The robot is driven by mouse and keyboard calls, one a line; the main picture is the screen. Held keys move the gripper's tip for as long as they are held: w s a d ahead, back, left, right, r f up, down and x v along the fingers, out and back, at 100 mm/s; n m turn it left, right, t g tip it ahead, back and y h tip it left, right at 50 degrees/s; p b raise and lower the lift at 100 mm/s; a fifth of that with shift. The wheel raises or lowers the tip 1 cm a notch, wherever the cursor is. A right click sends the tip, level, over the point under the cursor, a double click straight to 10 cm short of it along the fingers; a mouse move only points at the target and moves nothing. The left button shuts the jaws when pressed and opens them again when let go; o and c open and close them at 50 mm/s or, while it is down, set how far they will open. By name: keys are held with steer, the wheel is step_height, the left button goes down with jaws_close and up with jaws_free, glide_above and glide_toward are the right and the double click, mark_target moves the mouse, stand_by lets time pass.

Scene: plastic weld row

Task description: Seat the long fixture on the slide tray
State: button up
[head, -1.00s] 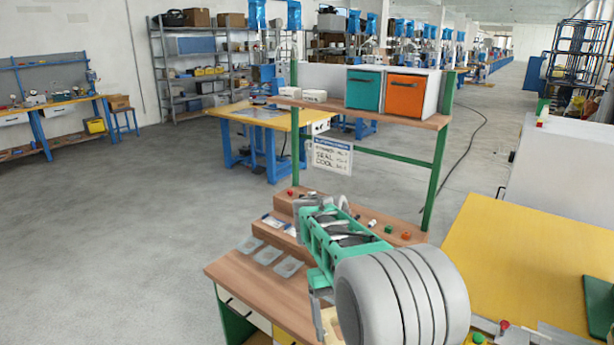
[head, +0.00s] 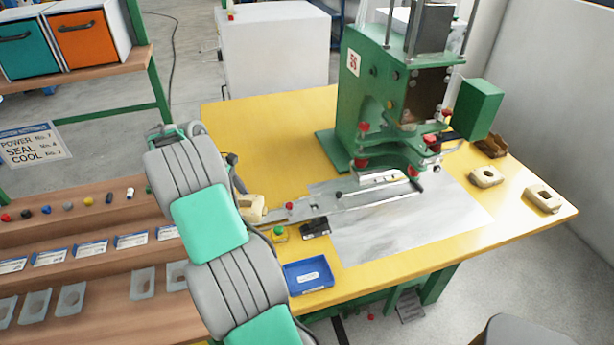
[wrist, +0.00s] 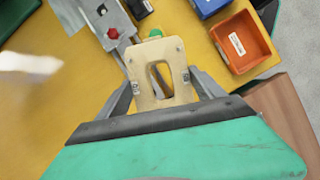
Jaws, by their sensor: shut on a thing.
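My gripper (wrist: 163,88) is shut on a cream fixture (wrist: 165,50) with a long slot through it, one finger on each side. In the head view my arm hides the gripper, and the cream fixture (head: 252,208) shows just right of the arm, at the left end of the slide tray. The slide tray (head: 350,202) is a long metal strip with a red knob, running toward the green press (head: 385,100). In the wrist view its knob end (wrist: 108,22) lies ahead and left of the fixture. I cannot tell whether fixture and tray touch.
A green button (head: 279,233), a black item (head: 315,227) and a blue bin (head: 308,275) sit near the tray. An orange bin (wrist: 240,42) is at right in the wrist view. Two cream blocks (head: 487,177) (head: 543,198) lie at the yellow table's right. A wooden bench (head: 110,300) stands left.

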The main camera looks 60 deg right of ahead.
steer(key=s+d+f+n+t+h+p, duration=0.1)
steer(key=s+d+f+n+p, duration=0.1)
steer(key=s+d, duration=0.65)
steer(key=s+d+f+n+p, duration=0.1)
steer(key=s+d+n, duration=0.1)
steer(key=s+d, duration=0.65)
steer(key=w+d+f+b, duration=0.2)
steer(key=f+b, duration=0.1)
steer(key=w+d+f+b, duration=0.1)
steer(key=shift+f, duration=0.75)
steer(key=shift+s+p, duration=0.1)
steer(key=shift+p, duration=0.6)
steer(key=shift+f, duration=0.55)
